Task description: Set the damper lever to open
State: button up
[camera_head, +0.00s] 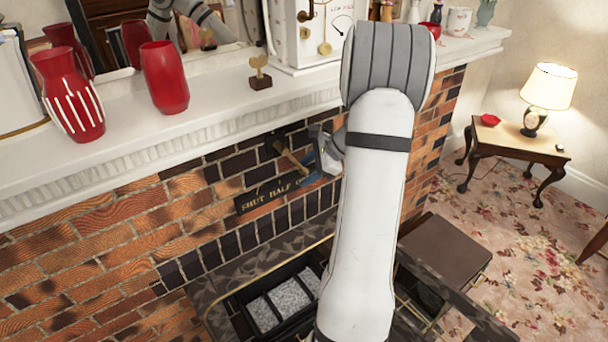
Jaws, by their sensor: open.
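The damper lever (291,156) is a brass-coloured bar on the dark brick front, slanting from upper left to lower right. Below it a dark label plate (262,198) reads "SHUT HALF" and then a letter that looks like O; its right end is hidden behind my gripper and arm. The lever's upper-left end lies above the plate, near the "HALF" part. My gripper (318,153) is open, just right of the lever. I cannot tell whether it touches the lever, as my white arm covers much of this area.
A white mantel shelf (130,150) juts out above the lever. It carries red vases (165,77), a small heart ornament (260,72) and a white clock (298,35). Below are a hearth with a black tray (283,300) and a brown box (445,250). A lamp table (510,145) stands right.

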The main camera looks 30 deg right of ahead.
jog(key=s+d, duration=0.5)
jog(key=s, duration=0.1)
jog(key=shift+s+d+f+b, duration=0.2)
jog(key=shift+s+d+b, duration=0.1)
jog(key=shift+d+b, duration=0.15)
jog(key=shift+w, duration=0.1)
